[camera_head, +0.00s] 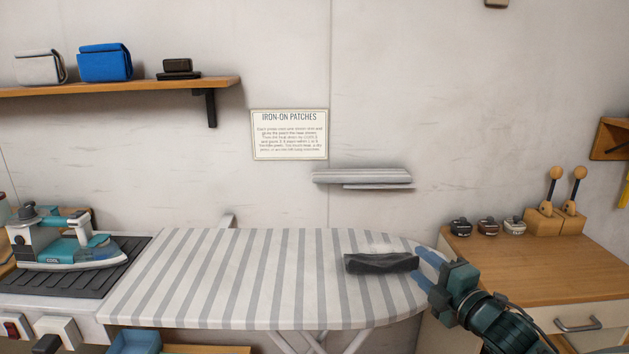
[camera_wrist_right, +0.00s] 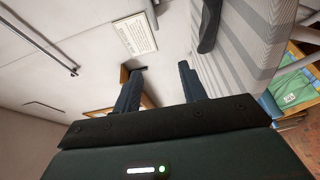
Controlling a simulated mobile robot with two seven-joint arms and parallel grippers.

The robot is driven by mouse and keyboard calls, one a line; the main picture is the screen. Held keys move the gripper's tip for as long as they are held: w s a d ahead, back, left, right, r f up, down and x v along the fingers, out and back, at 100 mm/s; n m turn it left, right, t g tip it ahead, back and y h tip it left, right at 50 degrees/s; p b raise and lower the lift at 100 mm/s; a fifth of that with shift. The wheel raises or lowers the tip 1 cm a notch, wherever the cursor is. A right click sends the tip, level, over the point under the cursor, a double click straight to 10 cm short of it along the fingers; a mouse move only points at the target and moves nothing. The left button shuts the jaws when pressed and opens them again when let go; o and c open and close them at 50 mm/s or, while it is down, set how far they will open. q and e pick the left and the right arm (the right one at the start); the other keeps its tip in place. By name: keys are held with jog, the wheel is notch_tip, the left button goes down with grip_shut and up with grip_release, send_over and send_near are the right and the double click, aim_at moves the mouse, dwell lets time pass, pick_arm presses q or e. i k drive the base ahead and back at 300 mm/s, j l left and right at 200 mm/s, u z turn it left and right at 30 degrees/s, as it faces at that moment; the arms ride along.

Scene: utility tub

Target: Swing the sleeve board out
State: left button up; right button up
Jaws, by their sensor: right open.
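A narrow pale grey board (camera_head: 362,176), which looks like the sleeve board, sits against the wall above the ironing board in the head view. A thinner strip shows under it. A dark grey long piece (camera_head: 381,263) is at the right part of the striped ironing board (camera_head: 230,275); it also shows in the wrist view (camera_wrist_right: 209,25). My right gripper (camera_head: 418,265) is open at the ironing board's right end, close to the dark piece's right end. In the wrist view its fingers (camera_wrist_right: 160,68) are apart with nothing held between them. My left gripper is out of view.
An iron (camera_head: 68,248) stands on a dark ribbed mat at the left. A wooden counter (camera_head: 540,258) with small dark items and two knobbed levers (camera_head: 563,190) is at the right. A shelf (camera_head: 120,88) and a sign (camera_head: 289,134) are on the wall.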

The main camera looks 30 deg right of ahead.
aim_at(337, 175)
jog(key=i+l, duration=0.1)
jog(key=i, duration=0.5)
jog(key=i+l, duration=0.1)
jog(key=i, duration=0.45)
